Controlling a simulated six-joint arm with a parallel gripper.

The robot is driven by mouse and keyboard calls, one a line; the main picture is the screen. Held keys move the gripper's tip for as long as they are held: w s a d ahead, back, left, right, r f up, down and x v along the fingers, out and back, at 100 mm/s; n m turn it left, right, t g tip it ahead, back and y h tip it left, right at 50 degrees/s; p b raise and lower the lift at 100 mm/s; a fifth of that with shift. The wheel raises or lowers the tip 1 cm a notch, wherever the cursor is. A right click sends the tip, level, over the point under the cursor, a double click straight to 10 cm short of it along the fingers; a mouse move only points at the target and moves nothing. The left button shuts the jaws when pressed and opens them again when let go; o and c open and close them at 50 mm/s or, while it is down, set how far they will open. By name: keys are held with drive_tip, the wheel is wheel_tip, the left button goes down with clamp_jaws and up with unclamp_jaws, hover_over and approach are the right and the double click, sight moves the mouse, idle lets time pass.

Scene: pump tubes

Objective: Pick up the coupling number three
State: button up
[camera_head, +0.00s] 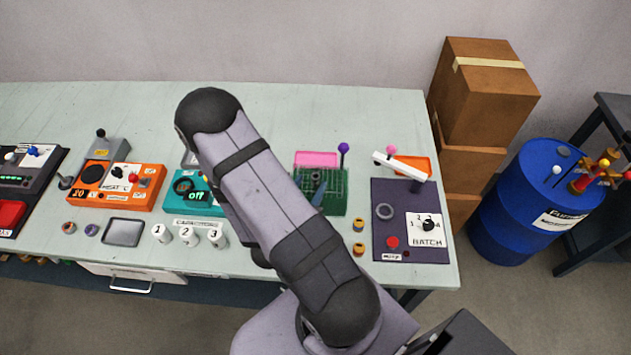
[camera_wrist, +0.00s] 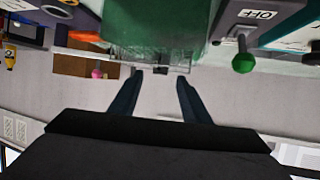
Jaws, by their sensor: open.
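Coupling number three (camera_head: 216,237) is a small white cylinder with a black 3, at the right end of a row on the table in the head view. Coupling number two (camera_head: 187,236) and coupling number one (camera_head: 161,233) stand to its left. All appear upright. In the wrist view my gripper (camera_wrist: 159,78) is open, its two dark blue fingers apart with nothing between them. In the head view my arm hides most of the gripper. The numbered couplings cannot be made out in the wrist view.
A "CAPACITORS" label (camera_head: 198,222) and teal device (camera_head: 190,193) lie behind the couplings, a grey tray (camera_head: 123,232) to their left. An orange device (camera_head: 117,187), green board (camera_head: 335,198) and purple "BATCH" panel (camera_head: 411,221) take up table space. A blue drum (camera_head: 528,205) stands right.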

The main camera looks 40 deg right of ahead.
sight(314, 178)
drive_tip(key=shift+d, duration=0.15)
drive_tip(key=shift+w+d+f, duration=0.2)
drive_tip(key=shift+d+f, duration=0.05)
drive_tip(key=shift+d, duration=0.1)
drive_tip(key=p+x, duration=0.1)
drive_tip(key=x, duration=0.1)
drive_tip(key=shift+w+d, duration=0.2)
drive_tip(key=shift+d, duration=0.15)
drive_tip(key=shift+x, duration=0.8)
drive_tip(key=shift+a+f, duration=0.1)
drive_tip(key=shift+a, duration=0.05)
clamp_jaws()
